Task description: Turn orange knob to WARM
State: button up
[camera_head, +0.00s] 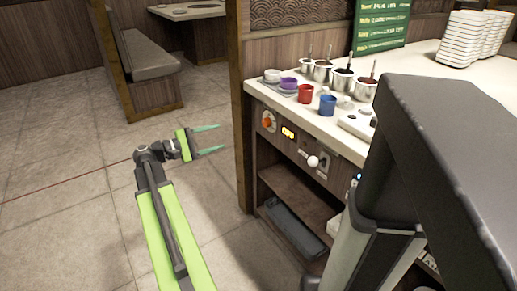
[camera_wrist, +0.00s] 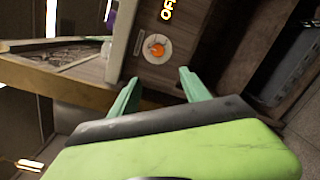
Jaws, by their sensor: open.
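The orange knob (camera_head: 267,123) sits on the front panel of the counter, near its left end, beside a small lit display (camera_head: 288,132). In the wrist view the orange knob (camera_wrist: 157,50) sits on a round pale dial, above the gap between my fingers. The display (camera_wrist: 167,10) there shows lit letters, partly cut off, that look like "OF". A WARM mark cannot be made out. My gripper (camera_head: 219,138) is open and empty, left of the panel and apart from the knob. Its two green fingers show in the wrist view (camera_wrist: 160,88).
A wooden post (camera_head: 240,110) stands at the counter's left end, between my gripper and the panel. Red (camera_head: 306,93) and blue (camera_head: 327,105) cups and several sauce wells stand on the counter (camera_head: 300,112). A white round knob (camera_head: 313,161) protrudes from the panel. Open floor lies left.

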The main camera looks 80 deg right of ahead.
aim_at(264, 123)
jog(key=shift+g, duration=0.3)
jog(key=x, duration=1.8)
jog(key=shift+s+r, duration=0.1)
jog(key=shift+s, duration=0.15)
